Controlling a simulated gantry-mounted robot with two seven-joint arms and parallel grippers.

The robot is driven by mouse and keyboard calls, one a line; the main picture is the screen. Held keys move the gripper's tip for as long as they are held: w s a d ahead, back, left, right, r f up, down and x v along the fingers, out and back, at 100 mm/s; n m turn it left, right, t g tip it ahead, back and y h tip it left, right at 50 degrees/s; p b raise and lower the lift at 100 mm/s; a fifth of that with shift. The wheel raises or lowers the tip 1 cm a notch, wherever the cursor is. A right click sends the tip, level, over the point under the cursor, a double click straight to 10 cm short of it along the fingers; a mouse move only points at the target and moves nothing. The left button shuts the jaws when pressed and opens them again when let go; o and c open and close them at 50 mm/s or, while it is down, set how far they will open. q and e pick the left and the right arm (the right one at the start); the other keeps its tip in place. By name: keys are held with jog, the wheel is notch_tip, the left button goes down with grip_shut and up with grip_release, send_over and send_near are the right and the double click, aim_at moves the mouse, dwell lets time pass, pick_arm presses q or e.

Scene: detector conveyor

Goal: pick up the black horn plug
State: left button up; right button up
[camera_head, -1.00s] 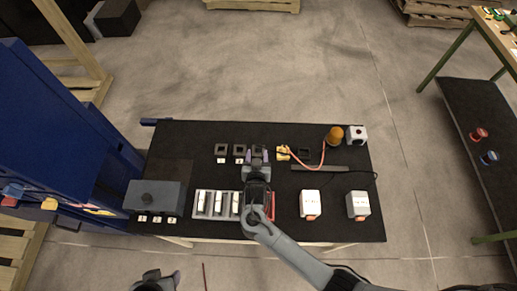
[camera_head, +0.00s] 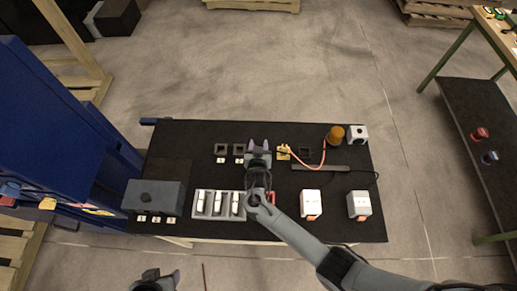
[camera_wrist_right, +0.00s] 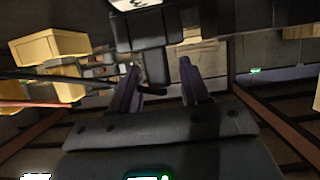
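My right gripper (camera_head: 258,145) is over the back row of black square pieces on the table, with its purple fingers apart. In the right wrist view its fingers (camera_wrist_right: 160,88) are spread, with a black block (camera_wrist_right: 150,62) just ahead and partly between them. This block may be the black horn plug; I cannot tell whether the fingers touch it. In the head view, the gripper hides that spot. My left gripper (camera_head: 163,276) is at the bottom edge, away from the table, partly cut off, its fingers apart.
Two black square pieces (camera_head: 221,149) (camera_head: 239,149) stand left of the right gripper. A yellow plug (camera_head: 283,152) with a red cable is close on its right. An orange beacon (camera_head: 335,134), white boxes (camera_head: 311,202) and a grey switch tray (camera_head: 208,204) are also on the black table (camera_head: 270,228).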

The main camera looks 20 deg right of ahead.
grip_shut()
jog(key=shift+r, duration=0.2)
